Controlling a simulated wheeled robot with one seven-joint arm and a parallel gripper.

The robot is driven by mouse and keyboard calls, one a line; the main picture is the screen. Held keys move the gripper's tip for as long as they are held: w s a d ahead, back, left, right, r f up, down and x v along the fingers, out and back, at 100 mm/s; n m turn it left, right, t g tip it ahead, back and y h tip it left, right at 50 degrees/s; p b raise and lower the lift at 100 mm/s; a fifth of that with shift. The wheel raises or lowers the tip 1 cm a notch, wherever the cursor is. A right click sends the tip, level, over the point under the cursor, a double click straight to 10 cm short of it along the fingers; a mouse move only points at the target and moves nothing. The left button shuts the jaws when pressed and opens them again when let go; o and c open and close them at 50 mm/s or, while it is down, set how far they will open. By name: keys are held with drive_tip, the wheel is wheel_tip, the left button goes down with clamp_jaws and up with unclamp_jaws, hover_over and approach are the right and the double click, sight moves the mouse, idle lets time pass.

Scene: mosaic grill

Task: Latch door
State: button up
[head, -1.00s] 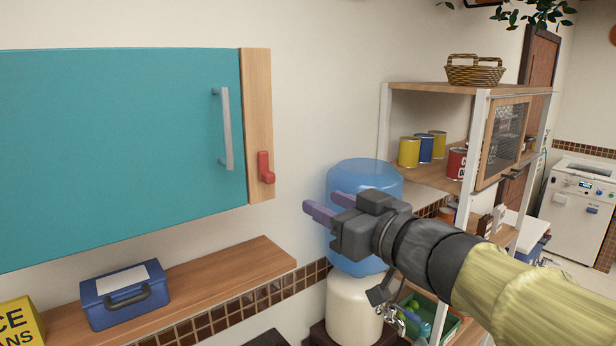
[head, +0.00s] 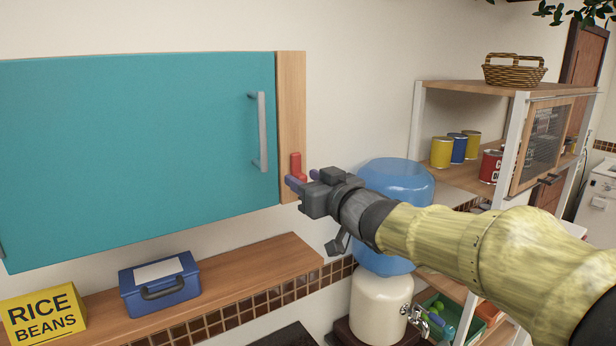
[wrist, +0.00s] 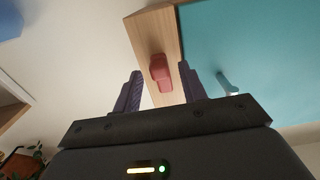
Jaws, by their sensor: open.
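The teal cabinet door (head: 140,150) looks closed against the wooden side post (head: 291,110). It has a grey vertical bar handle (head: 262,132). The red latch (head: 296,162) is on the post below the handle level and stands upright. My gripper (head: 302,180) is open, with its purple fingertips right by the latch's lower part, which they partly hide in the head view. In the wrist view the red latch (wrist: 161,73) shows between and beyond the two fingers (wrist: 160,90). I cannot tell whether a finger touches it.
A wooden shelf (head: 240,262) below the cabinet holds a blue box (head: 160,285) and a yellow rice and beans box (head: 44,315). A blue water bottle (head: 400,178) on a dispenser stands behind my arm. A rack with cans (head: 441,152) stands at right.

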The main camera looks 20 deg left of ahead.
drive_tip(key=shift+w+a, duration=0.15)
clamp_jaws()
